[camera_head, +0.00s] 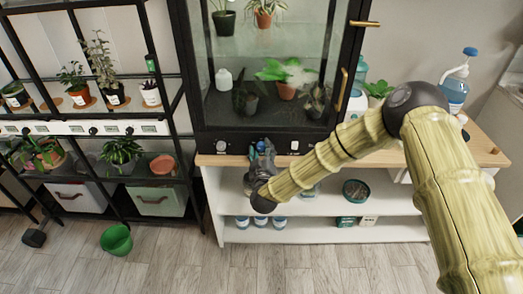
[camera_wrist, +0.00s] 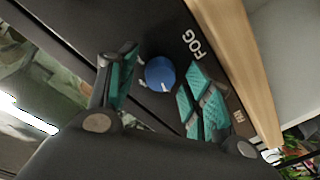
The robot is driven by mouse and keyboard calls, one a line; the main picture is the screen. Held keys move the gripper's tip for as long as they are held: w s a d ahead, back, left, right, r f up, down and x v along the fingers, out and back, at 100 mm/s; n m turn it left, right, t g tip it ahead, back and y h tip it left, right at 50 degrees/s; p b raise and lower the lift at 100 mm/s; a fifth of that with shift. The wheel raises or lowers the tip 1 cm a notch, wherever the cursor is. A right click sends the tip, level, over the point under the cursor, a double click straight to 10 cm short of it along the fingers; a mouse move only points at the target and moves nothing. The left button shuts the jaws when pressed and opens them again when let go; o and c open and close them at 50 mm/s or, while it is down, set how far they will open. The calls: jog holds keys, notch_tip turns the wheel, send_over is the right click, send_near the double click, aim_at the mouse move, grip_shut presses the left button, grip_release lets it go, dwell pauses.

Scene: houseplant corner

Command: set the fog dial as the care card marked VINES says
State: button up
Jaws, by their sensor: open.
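The fog dial (camera_wrist: 160,74) is a round blue knob with a white pointer line, on the dark panel under the glass cabinet. The word FOG (camera_wrist: 194,43) is printed beside it. In the wrist view my gripper (camera_wrist: 163,88) is open, its teal-padded fingers on either side of the dial; I cannot tell whether either pad touches it. In the head view my gripper (camera_head: 262,153) is at the cabinet's front panel and largely covers the dial. I cannot make out a card reading VINES in either view.
Two pale knobs (camera_head: 220,146) (camera_head: 294,146) flank my gripper on the panel. A FAN label (camera_wrist: 238,117) is near my right finger. The glass cabinet (camera_head: 222,100) stands on a wood-topped white shelf unit (camera_head: 206,159). A black plant rack is left; a green bucket (camera_head: 116,240) is on the floor.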

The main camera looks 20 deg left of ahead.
jog(key=c, duration=1.1)
jog(key=shift+o, duration=0.2)
jog(key=shift+m, duration=0.3)
jog(key=m+b, duration=0.2)
jog(key=shift+f+m, duration=0.15)
jog(key=shift+m, duration=0.15)
jog(key=m+b, duration=0.2)
jog(key=m, duration=0.1)
jog(key=shift+m+b, duration=0.35)
jog(key=shift+m, duration=0.05)
jog(key=m+b, duration=0.2)
jog(key=m, duration=0.1)
jog(key=shift+m, duration=0.3)
jog(key=shift+m+t+b, duration=0.4)
jog(key=shift+m+b, duration=0.5)
jog(key=shift+m, duration=0.9)
